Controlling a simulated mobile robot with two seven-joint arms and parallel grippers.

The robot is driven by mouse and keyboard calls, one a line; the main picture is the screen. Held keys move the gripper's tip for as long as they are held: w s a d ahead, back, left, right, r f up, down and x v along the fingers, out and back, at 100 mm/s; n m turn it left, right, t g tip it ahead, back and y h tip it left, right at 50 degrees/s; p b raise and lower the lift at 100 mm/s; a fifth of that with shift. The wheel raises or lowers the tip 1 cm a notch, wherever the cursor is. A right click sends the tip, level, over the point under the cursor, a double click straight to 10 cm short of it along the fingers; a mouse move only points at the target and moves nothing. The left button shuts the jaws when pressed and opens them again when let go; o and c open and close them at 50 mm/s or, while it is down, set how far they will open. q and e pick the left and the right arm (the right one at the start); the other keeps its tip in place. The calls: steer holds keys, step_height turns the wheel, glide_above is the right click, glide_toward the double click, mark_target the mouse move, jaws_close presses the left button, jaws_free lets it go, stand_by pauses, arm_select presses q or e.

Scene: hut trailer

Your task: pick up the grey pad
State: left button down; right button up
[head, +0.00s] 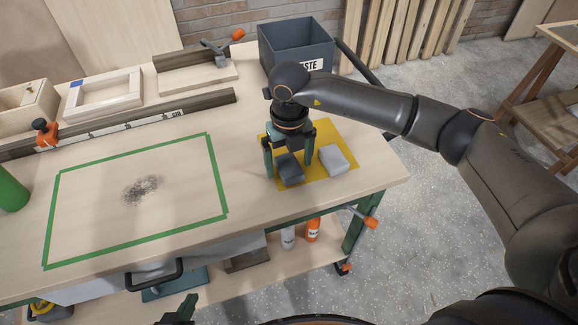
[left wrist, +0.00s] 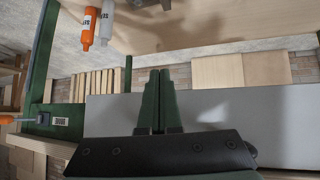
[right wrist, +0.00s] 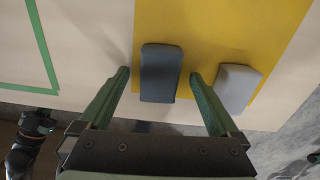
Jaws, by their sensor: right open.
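A dark grey pad (head: 290,171) and a light grey pad (head: 333,159) lie on a yellow mat (head: 293,187) at the right end of the workbench. My right gripper (head: 288,162) is open and points down over the dark pad. In the right wrist view the dark pad (right wrist: 161,73) lies between the spread fingers (right wrist: 160,76), with a gap on each side. The light pad (right wrist: 237,88) is just outside the right finger. My left gripper (head: 181,311) is low at the front of the bench; its fingers (left wrist: 159,75) are together and empty.
A green tape rectangle (head: 222,180) surrounds a dark smudge (head: 143,189) on the bench. A grey waste bin (head: 293,45) stands behind the mat. A clamp (head: 220,48) and wooden pieces line the back. Bottles (head: 312,230) stand on the shelf below.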

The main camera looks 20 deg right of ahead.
steer(key=shift+f, duration=0.3)
steer(key=shift+c, duration=0.4)
steer(key=c, duration=1.4)
